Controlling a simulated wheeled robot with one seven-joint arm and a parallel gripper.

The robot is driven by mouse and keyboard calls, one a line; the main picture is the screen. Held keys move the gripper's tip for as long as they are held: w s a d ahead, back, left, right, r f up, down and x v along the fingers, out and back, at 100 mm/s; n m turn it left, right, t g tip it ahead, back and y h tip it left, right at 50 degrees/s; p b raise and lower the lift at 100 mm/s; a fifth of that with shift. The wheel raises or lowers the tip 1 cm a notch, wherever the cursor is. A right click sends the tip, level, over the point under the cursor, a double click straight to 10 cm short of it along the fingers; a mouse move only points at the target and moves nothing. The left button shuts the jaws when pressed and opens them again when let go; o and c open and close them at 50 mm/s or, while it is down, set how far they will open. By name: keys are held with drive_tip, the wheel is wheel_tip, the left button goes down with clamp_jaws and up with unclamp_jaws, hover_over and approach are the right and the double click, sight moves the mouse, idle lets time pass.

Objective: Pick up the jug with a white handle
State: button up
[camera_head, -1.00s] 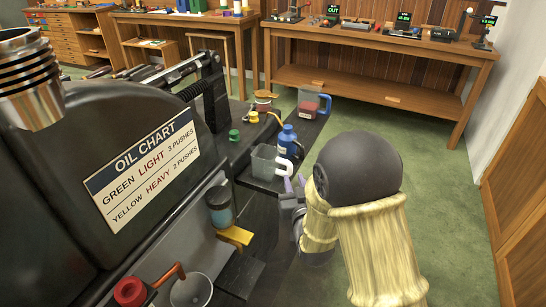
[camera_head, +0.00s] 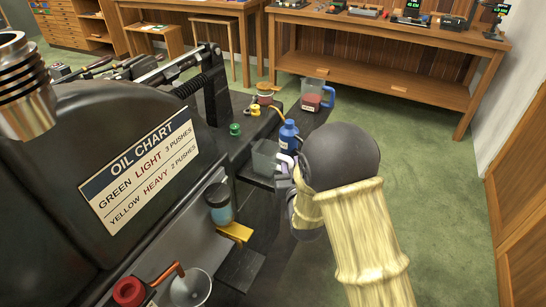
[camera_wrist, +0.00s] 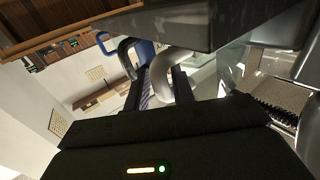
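The jug with a white handle (camera_head: 265,158) is a grey see-through container on the dark ledge beside the machine. Its white handle (camera_head: 286,158) faces my arm and is partly hidden by my gripper (camera_head: 287,171). In the wrist view the curved white handle (camera_wrist: 168,68) shows large between the two dark fingers of my gripper (camera_wrist: 159,90). The fingers stand apart with a gap between them, and I see no clear grip on the handle. My arm hides most of the gripper in the head view.
A blue bottle (camera_head: 288,136) stands just behind the jug. The black machine (camera_head: 70,150) fills the left. Green floor (camera_head: 440,200) is open on the right.

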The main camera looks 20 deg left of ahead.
drive_tip(key=shift+s, duration=0.1)
idle(0.3)
clamp_jaws()
wheel_tip(320, 180, up, 10)
drive_tip(key=shift+r+p, duration=0.1)
drive_tip(key=shift+p, duration=0.55)
